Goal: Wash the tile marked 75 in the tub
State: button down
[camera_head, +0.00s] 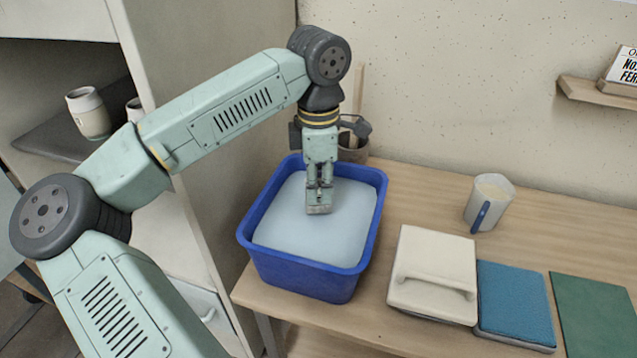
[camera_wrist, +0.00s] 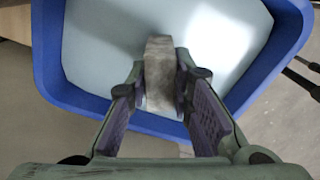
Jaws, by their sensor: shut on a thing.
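A blue tub (camera_head: 371,232) filled with pale, cloudy water stands at the left end of the wooden table. My gripper (camera_head: 319,190) points down over the tub, shut on a greyish tile (camera_head: 319,208). The tile is inside the rim, at or just above the water; I cannot tell whether it touches. In the wrist view the tile (camera_wrist: 160,70) sits edge-up between the two finger pads (camera_wrist: 160,98), over the tub (camera_wrist: 290,50). No number shows on the tile in either view.
Right of the tub are a white lidded box (camera_head: 425,255) with a handle, a blue sponge-like pad (camera_head: 512,295), a green mat (camera_head: 590,315) and a white mug-like jug (camera_head: 489,203). A shelf cabinet (camera_head: 215,120) is close on the left.

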aim_at(323, 212)
jog(key=shift+f, duration=0.25)
notch_tip(323, 212, down, 7)
jog(key=b, duration=0.5)
jog(key=shift+r+b, duration=0.15)
jog(key=shift+b, duration=0.25)
jog(key=shift+a, duration=0.15)
dwell(0.4)
jog(key=shift+a, duration=0.45)
jog(key=shift+d, duration=1.2)
jog(key=shift+a, duration=0.15)
